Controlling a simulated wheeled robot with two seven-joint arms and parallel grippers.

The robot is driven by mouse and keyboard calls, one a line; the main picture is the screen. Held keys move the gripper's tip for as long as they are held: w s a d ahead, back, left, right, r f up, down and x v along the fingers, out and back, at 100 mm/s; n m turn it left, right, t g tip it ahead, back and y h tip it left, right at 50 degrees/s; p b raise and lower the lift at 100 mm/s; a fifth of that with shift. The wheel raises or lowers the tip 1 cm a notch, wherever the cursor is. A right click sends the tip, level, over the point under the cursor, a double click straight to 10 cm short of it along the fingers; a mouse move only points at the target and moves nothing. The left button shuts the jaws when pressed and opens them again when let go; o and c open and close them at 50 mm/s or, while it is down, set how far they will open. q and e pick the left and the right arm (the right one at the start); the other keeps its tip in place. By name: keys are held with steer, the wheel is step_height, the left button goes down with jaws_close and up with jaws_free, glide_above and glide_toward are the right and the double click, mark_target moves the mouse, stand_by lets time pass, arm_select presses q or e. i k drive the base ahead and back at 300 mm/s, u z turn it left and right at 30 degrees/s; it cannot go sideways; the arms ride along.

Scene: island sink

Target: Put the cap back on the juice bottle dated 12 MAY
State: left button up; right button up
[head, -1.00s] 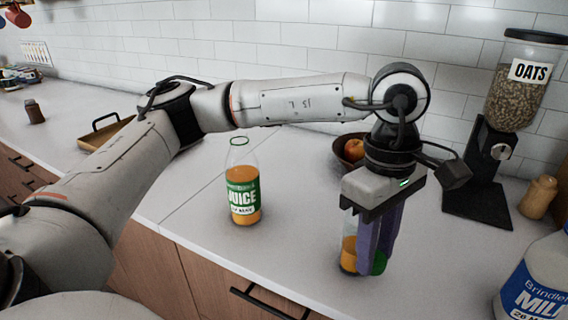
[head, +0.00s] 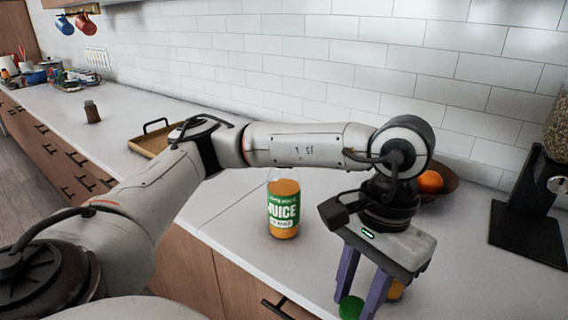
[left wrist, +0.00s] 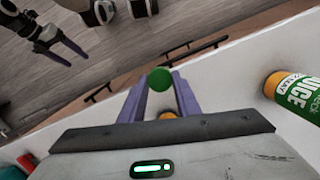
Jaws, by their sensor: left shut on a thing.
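My left gripper (head: 360,300) is shut on a green cap (head: 350,307), held at its purple fingertips above the counter's front part. The cap also shows between the fingertips in the left wrist view (left wrist: 160,79). A juice bottle (head: 283,208) with orange juice and a green label stands upright, left of the gripper; its date is too small to read fully. It shows at the right edge of the left wrist view (left wrist: 298,95). A second orange bottle (head: 396,290) is mostly hidden behind the gripper. My right gripper (left wrist: 68,48) is open and empty over the floor.
A fruit bowl (head: 446,184) stands behind the left gripper. A black dispenser stand (head: 530,215) is at the right. A wooden tray (head: 150,146) and a small brown jar (head: 92,112) are at the left. The counter around the labelled bottle is clear.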

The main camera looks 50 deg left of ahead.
mark_target(283, 183)
steer(key=k, duration=0.5)
steer(key=z, duration=2.95)
steer(key=k, duration=2.15)
steer(key=u, duration=2.35)
